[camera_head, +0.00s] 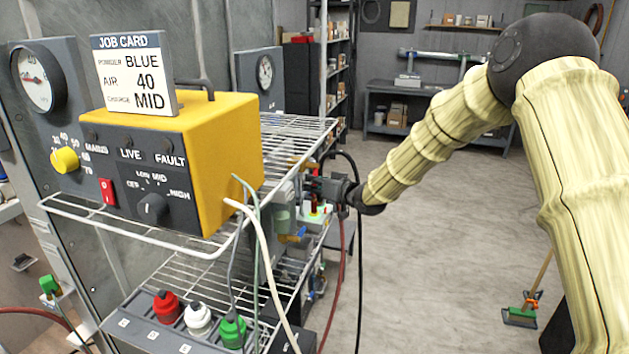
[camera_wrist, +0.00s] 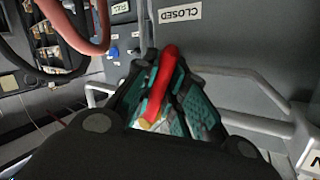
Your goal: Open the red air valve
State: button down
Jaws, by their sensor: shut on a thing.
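The red air valve handle (camera_wrist: 162,80) is a bent red lever in the middle of the wrist view. My gripper (camera_wrist: 165,95) is shut on it, with a teal-padded finger on each side of the lever. A "CLOSED" label (camera_wrist: 180,13) is on the grey panel above the lever. In the head view my gripper (camera_head: 318,192) reaches in beside the wire rack. A small patch of red shows just below it there, but most of the valve is hidden. The valve body is largely covered by my fingers in the wrist view.
A yellow control box (camera_head: 228,140) with a job card (camera_head: 135,75) stands on the wire rack (camera_head: 290,130). Hoses hang close to my gripper; red hoses (camera_wrist: 95,30) also show in the wrist view. The floor at right is mostly clear.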

jog(key=c, duration=1.5)
grip_release()
jog(key=shift+o, duration=0.2)
jog(key=shift+d, duration=0.15)
jog(key=v, duration=1.1)
jog(key=shift+s+d+r, duration=0.15)
jog(key=shift+s+d, duration=0.1)
jog(key=shift+d, duration=0.05)
